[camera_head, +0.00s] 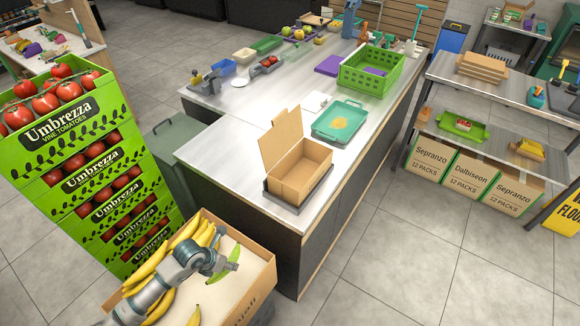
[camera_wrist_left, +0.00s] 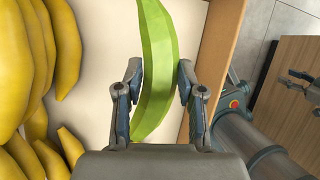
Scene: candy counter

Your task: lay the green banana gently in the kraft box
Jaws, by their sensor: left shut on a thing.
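The green banana (camera_head: 226,267) is between the fingers of my left gripper (camera_head: 222,268), over the banana carton (camera_head: 262,300) at the bottom of the head view. In the left wrist view the green banana (camera_wrist_left: 154,70) runs lengthwise between the two fingers of the left gripper (camera_wrist_left: 158,88), which is shut on it. Whether it is lifted off the carton's bottom is hard to tell. The kraft box (camera_head: 300,180) stands open and looks empty on the counter, its lid raised at the left.
Yellow bananas (camera_head: 178,255) fill the carton's left side. Tomato crates (camera_head: 85,165) are stacked left of it. The counter (camera_head: 235,150) carries a teal tray (camera_head: 340,121) and a green crate (camera_head: 372,72) behind the kraft box. The counter's near edge lies between carton and box.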

